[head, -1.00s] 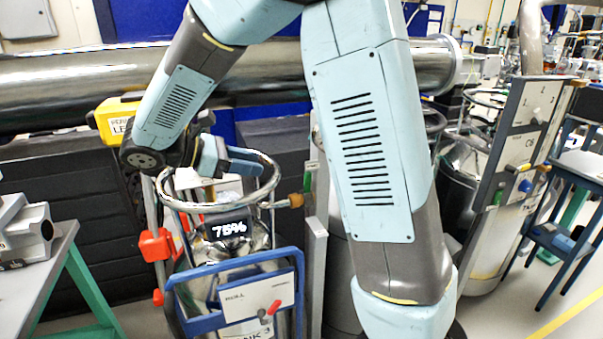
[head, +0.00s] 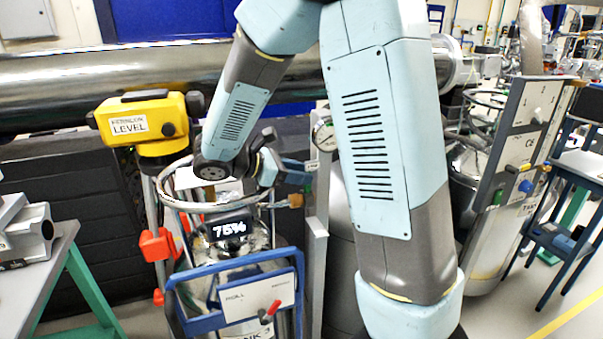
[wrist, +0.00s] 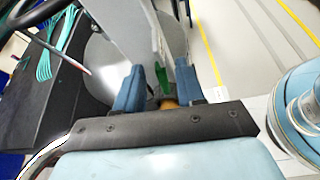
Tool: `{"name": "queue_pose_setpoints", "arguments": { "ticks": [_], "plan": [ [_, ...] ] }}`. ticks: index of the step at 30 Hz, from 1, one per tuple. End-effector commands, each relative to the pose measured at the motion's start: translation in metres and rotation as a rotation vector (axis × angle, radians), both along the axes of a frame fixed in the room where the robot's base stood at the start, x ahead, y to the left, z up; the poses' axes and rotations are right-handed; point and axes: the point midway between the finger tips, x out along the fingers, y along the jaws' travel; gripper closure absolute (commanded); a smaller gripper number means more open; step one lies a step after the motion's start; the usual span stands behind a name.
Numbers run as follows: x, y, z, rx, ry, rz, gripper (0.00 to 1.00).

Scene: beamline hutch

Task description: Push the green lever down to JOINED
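My gripper (head: 298,174) is above the right side of the steel dewar's top ring in the head view. In the wrist view its two blue fingers stand apart, and my gripper (wrist: 160,66) is open with nothing clamped. A green lever (wrist: 161,78) shows in the gap between the fingers, beside the edge of a grey upright panel (wrist: 133,35). I cannot tell whether a finger touches it. In the head view my gripper largely hides that spot. The word JOINED is not readable in either view.
The steel dewar carries a 75% display (head: 230,229) and a blue frame (head: 235,322). A brown knob (head: 296,200) sits beside the ring. A yellow level (head: 146,124) stands left. Another panel (head: 527,130) with a green handle (head: 498,194) stands right.

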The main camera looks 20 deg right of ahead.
Motion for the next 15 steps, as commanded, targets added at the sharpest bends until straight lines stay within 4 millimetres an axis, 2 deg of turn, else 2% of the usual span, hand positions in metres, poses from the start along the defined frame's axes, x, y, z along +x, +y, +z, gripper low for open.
{"name": "queue_pose_setpoints", "arguments": {
  "ticks": [11, 15],
  "plan": [
    [0.0003, -0.0060, -0.0024, 0.000, 0.000, 0.000, 0.62],
    [0.0003, -0.0061, -0.0023, 0.000, -0.001, 0.000, 0.72]
  ]
}}
